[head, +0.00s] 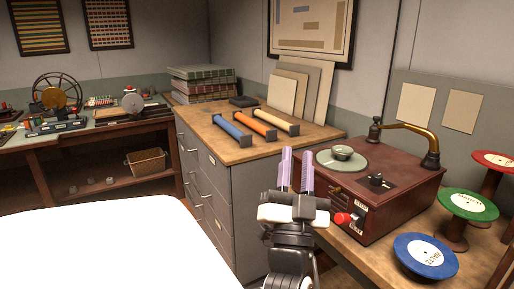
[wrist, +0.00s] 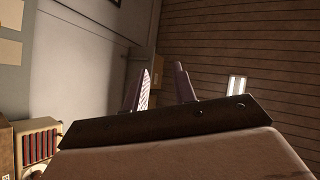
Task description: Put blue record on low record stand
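The blue record (head: 425,255), with a pale label, lies at the front right of the wooden table, low down. Its underside is hidden, so I cannot tell whether a low stand is beneath it. The green record (head: 467,204) rests on a taller spool-like stand (head: 452,234) behind it, and the red record (head: 497,160) sits higher on another stand (head: 490,184). My gripper (head: 297,160) points up left of the record player, well left of the blue record. Its two pale purple fingers are apart and empty, also in the wrist view (wrist: 161,70).
A record player (head: 388,205) with a brass arm (head: 412,130) and red knob (head: 342,218) stands between my gripper and the records. A grey drawer cabinet (head: 226,205) with coloured rolls is behind. A white surface (head: 100,245) fills the lower left.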

